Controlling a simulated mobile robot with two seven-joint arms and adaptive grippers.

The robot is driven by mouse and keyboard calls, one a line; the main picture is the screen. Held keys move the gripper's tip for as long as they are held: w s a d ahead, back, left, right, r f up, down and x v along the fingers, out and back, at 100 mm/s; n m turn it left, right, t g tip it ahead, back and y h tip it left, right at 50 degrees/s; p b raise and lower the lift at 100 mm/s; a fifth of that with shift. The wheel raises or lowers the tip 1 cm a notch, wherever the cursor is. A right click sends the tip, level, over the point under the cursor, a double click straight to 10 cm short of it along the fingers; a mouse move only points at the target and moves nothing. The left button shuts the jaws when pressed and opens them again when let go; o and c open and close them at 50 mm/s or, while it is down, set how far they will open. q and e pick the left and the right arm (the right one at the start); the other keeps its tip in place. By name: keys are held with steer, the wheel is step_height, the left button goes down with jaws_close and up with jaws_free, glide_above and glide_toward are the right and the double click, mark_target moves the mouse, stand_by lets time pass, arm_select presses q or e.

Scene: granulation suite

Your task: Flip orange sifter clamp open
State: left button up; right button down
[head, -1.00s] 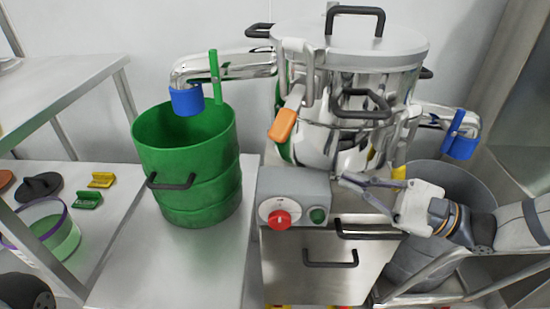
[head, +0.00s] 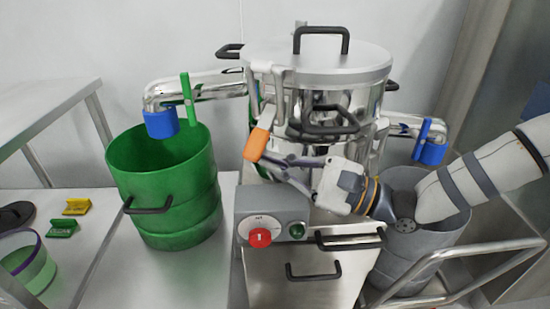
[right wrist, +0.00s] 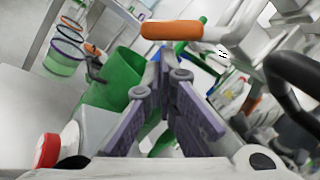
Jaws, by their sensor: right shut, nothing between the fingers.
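The orange clamp handle (head: 256,145) hangs on the left front of the steel sifter (head: 330,155), angled down from a metal lever at the lid rim. It also shows in the right wrist view (right wrist: 171,30), above the fingertips. My right gripper (head: 268,163) reaches in from the right, with its fingertips just below and right of the orange handle. Its fingers show in the right wrist view (right wrist: 164,82), shut with nothing between them. Whether a fingertip touches the handle is hard to tell. My left gripper is not in view.
A control box with a red knob (head: 260,237) sits just below my right gripper. A green drum (head: 165,190) stands left, under a spout with a blue end (head: 161,124). A grey bin (head: 425,225) and metal rails (head: 450,262) are at right.

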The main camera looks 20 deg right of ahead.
mark_target(258, 156)
stand_by(0.4)
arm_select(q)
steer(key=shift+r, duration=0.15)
arm_select(e)
steer(key=shift+s+a+r+m, duration=0.1)
steer(key=shift+s+a+m, duration=0.1)
steer(key=shift+m, duration=0.2)
